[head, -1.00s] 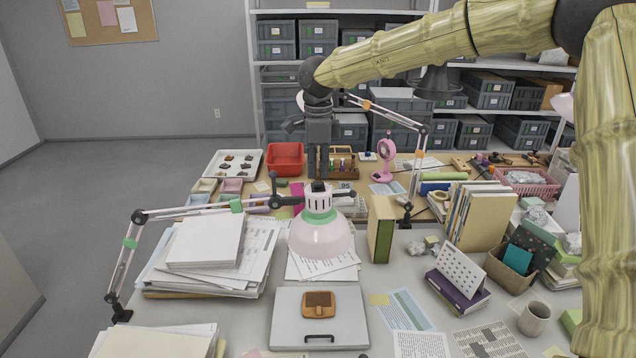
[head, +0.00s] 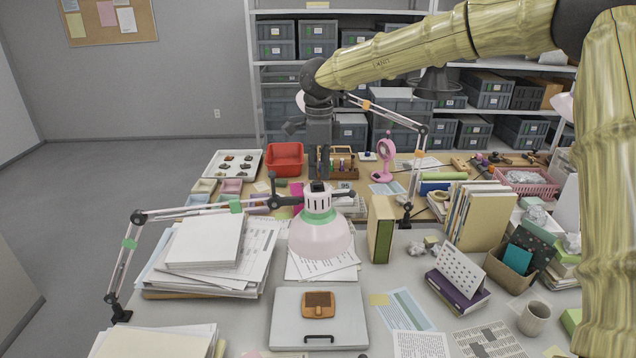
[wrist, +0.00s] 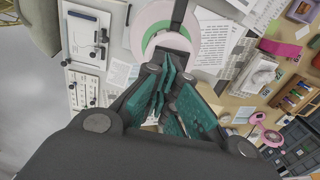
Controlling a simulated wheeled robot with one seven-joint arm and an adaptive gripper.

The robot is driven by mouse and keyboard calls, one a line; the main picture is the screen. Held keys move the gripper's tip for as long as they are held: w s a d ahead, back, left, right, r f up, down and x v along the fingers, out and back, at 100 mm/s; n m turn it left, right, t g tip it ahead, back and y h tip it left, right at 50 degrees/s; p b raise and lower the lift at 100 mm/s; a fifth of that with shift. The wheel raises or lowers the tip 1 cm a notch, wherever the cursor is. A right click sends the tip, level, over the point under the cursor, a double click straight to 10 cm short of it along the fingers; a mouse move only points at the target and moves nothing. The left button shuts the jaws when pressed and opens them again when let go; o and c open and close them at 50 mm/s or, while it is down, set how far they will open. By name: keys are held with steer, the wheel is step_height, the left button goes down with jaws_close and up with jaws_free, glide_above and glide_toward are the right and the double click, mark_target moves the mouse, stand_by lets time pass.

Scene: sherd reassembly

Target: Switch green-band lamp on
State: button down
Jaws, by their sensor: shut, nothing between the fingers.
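The green-band lamp (head: 321,241) has a pale pinkish-white shade, a green band around its neck and a ribbed white cap with a dark piece on top. Its jointed arm, with green sleeves, comes in from the left. No clear glow shows on it. My gripper (head: 318,178) points down at the lamp's top; whether it touches is unclear. In the wrist view, my gripper's teal fingers (wrist: 167,76) are together and empty, close to the lamp (wrist: 158,32), whose green and pink rings show beyond the fingertips. The fingers hide part of the lamp.
A closed grey case (head: 286,325) with an orange-brown object (head: 318,305) on it lies below the lamp. Paper stacks (head: 205,242) stand left, an upright green book (head: 381,230) right. An orange-sleeved lamp arm (head: 419,158) rises behind. A pink fan (head: 385,158) stands farther back.

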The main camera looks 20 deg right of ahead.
mark_target(318, 184)
steer(key=shift+s+a, duration=0.1)
steer(key=shift+w+f, duration=0.4)
steer(key=shift+f, duration=0.05)
steer(key=shift+s, duration=0.25)
steer(key=shift+w+f, duration=0.15)
steer(key=shift+f, duration=0.05)
steer(key=shift+f, duration=0.65)
stand_by(0.4)
steer(key=shift+r, duration=0.15)
steer(key=shift+r+p, duration=3.05)
steer(key=shift+r, duration=0.3)
